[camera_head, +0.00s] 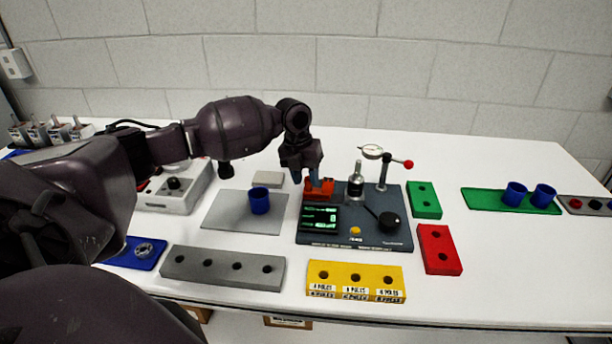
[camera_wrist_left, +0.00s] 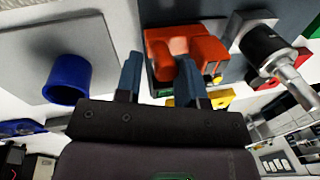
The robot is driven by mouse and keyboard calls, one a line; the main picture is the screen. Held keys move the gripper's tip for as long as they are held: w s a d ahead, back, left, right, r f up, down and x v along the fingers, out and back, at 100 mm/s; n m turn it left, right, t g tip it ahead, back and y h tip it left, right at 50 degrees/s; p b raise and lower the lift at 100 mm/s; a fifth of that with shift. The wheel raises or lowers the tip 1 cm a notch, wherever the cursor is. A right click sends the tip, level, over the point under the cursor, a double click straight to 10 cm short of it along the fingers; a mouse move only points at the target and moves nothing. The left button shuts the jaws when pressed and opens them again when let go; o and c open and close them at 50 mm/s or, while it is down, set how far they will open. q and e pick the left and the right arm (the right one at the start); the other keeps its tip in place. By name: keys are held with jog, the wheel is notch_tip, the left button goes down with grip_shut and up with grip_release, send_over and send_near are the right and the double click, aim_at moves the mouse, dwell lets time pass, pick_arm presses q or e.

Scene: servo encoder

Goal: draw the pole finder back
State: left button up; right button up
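The dark test stand (camera_head: 356,240) sits mid-table with a green-lit display, a black knob and a yellow button. An orange-red block (camera_head: 320,188) on its rear left corner may be the pole finder; no label on it is readable. It also shows in the left wrist view (camera_wrist_left: 205,52), beside a metal motor with a shaft (camera_wrist_left: 275,55). My left gripper (camera_head: 305,174) points down at this block. In the left wrist view its blue-grey fingers (camera_wrist_left: 160,72) are apart, with part of the block between and beyond them. Contact cannot be told. My right gripper is out of view.
A blue cup (camera_head: 260,201) is on a grey plate to the left. Yellow (camera_head: 356,276), grey (camera_head: 222,266), red (camera_head: 439,249) and green (camera_head: 424,200) hole blocks surround the stand.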

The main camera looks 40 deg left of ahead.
pick_arm(q)
jog(key=shift+r, duration=0.2)
notch_tip(320, 180, up, 10)
jog(key=a, duration=0.2)
jog(key=shift+s+r+p, duration=0.15)
jog(key=shift+s+p, duration=0.2)
